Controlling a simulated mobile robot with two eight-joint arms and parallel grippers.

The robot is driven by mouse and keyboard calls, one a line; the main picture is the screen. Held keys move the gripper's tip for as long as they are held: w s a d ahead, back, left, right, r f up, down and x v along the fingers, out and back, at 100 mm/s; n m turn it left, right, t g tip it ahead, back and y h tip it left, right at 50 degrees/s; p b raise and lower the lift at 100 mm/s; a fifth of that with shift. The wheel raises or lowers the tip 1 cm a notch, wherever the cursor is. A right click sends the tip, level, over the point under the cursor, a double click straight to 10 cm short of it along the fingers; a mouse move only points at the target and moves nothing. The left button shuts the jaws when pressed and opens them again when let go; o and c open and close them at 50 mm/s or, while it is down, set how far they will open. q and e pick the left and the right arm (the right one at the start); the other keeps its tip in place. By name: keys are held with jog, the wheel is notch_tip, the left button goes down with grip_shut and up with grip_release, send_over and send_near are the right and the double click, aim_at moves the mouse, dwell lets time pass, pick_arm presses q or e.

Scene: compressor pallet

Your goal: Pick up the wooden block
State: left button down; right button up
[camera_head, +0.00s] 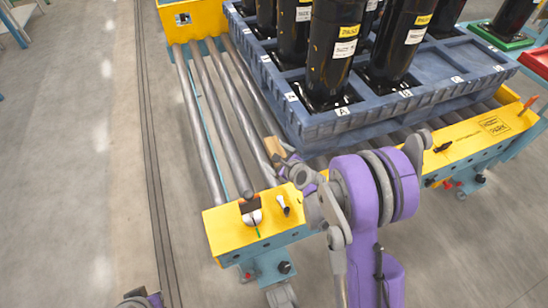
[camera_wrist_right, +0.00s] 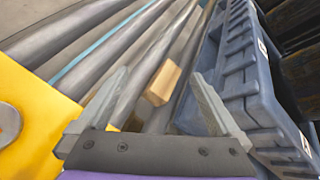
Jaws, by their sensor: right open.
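The wooden block (camera_head: 273,147) is a small tan piece on the grey rollers, beside the blue pallet. In the right wrist view the block (camera_wrist_right: 163,83) lies between the finger lines of my right gripper (camera_wrist_right: 160,78), beyond the fingertips or near their level; I cannot tell the exact gap. My right gripper (camera_head: 284,157) is open and empty, just in front of the block in the head view, and partly hidden by its own arm. Only a small purple and grey part of my left arm shows at the bottom left edge of the head view.
The blue pallet (camera_head: 400,110) holds several black cylinders (camera_head: 332,50) and stands close to the right of the block. Yellow conveyor end pieces (camera_head: 240,230) stand at the front. Bare rollers (camera_head: 205,120) lie to the left. The floor at left is clear.

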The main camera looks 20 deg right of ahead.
aim_at(278, 153)
jog(key=w+d+f+m+b, duration=0.1)
jog(key=w+d+f+m, duration=0.1)
jog(key=f, duration=0.2)
jog(key=w+d+f+m+h+b, duration=0.1)
jog(key=w+d+f+m, duration=0.1)
jog(key=f+m, duration=0.1)
jog(key=w+d+f+m+t, duration=0.1)
jog(key=d+f+m, duration=0.1)
jog(key=f, duration=0.3)
jog(key=shift+w+f+m+h+b, duration=0.1)
jog(key=shift+w+m+h+b, duration=0.2)
jog(key=shift+w+b, duration=0.1)
jog(key=shift+x, duration=3.1)
pick_arm(q)
notch_tip(278, 153, down, 5)
jog(key=shift+w+f, duration=0.1)
jog(key=shift+w, duration=0.05)
pick_arm(e)
jog(key=c, duration=1.5)
